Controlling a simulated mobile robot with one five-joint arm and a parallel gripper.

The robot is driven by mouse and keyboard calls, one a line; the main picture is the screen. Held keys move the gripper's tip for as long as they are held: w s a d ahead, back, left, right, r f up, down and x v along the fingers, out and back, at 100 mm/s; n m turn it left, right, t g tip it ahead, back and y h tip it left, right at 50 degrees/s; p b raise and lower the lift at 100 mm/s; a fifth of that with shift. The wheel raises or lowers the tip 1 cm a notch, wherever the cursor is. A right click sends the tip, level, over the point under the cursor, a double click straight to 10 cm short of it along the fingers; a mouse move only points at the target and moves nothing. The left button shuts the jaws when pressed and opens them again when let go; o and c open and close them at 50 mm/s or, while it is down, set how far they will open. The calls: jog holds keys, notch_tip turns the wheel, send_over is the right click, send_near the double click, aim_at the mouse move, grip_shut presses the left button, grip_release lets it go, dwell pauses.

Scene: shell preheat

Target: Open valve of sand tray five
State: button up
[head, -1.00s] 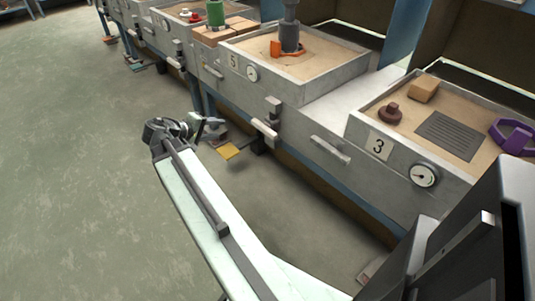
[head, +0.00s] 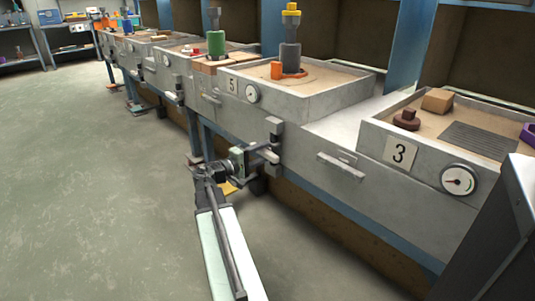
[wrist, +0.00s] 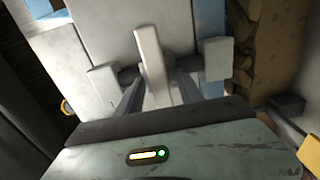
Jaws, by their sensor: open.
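Sand tray five (head: 318,99) is a grey metal box of sand with a "5" plate and a round gauge on its front. Its valve (head: 274,126) sits on the front face below the right end. My gripper (head: 268,153) is at this valve and hides part of it. In the wrist view the valve's pale lever (wrist: 151,52) stands in the middle, with a pale block on each side. My open gripper (wrist: 160,80) has one dark finger on each side of the lever. I cannot tell whether the fingers touch it.
Sand tray three (head: 345,150) is at the right, with a gauge and a front handle (head: 341,166). More trays run away to the left. The floor at the left (head: 90,190) is clear.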

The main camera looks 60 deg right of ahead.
aim_at(269, 150)
jog(key=x, duration=0.3)
jog(key=shift+d, duration=0.1)
grip_shut()
jog(key=shift+s, duration=0.1)
dwell(1.2)
